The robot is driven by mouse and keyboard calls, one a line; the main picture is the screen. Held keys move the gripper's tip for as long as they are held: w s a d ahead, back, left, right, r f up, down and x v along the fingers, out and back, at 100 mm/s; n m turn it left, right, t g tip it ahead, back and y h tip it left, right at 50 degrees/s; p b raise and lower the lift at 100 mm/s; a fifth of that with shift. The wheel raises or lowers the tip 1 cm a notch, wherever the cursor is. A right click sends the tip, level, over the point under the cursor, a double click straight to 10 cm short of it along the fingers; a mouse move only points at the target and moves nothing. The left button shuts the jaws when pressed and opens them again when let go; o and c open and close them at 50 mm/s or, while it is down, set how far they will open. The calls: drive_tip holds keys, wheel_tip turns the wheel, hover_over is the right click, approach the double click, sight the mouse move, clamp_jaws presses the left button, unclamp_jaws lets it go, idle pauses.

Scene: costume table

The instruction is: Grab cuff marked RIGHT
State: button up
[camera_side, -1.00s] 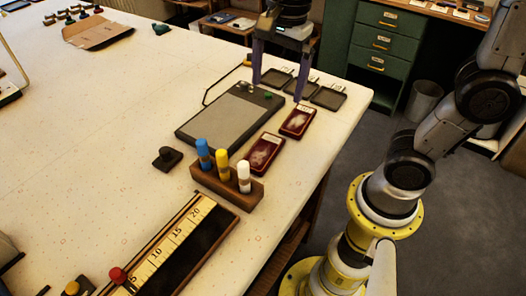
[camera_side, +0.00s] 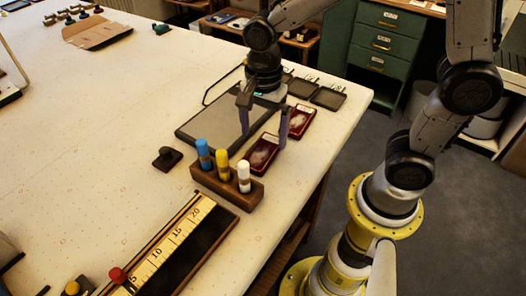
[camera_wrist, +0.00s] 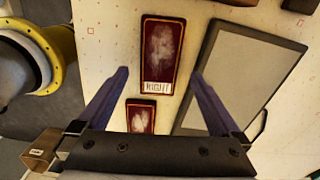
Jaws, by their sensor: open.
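A flat dark red case (camera_wrist: 163,52) with a pale mottled patch has a label that reads like RIGHT. It lies between and just beyond my fingertips in the wrist view. In the side view this case (camera_side: 263,153) is the nearer of two, partly behind a finger. The second red case (camera_wrist: 141,117) sits closer to my gripper's palm in the wrist view; its label is hidden. It also shows in the side view (camera_side: 302,122). My gripper (camera_wrist: 160,72) is open and empty, pointing down above the cases; it also shows in the side view (camera_side: 264,137).
A dark-framed grey board (camera_side: 205,128) lies beside the cases. A wooden block (camera_side: 228,183) with blue, yellow and white pegs stands near the first case. Small black trays (camera_side: 328,97) lie farther back. The table edge (camera_side: 335,150) is close on the right.

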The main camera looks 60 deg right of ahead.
sight(263, 150)
drive_tip(key=f, duration=0.4)
drive_tip(key=shift+a+f, duration=0.15)
drive_tip(key=shift+a, duration=0.05)
drive_tip(key=shift+c, duration=0.2)
drive_tip(key=c, duration=1.4)
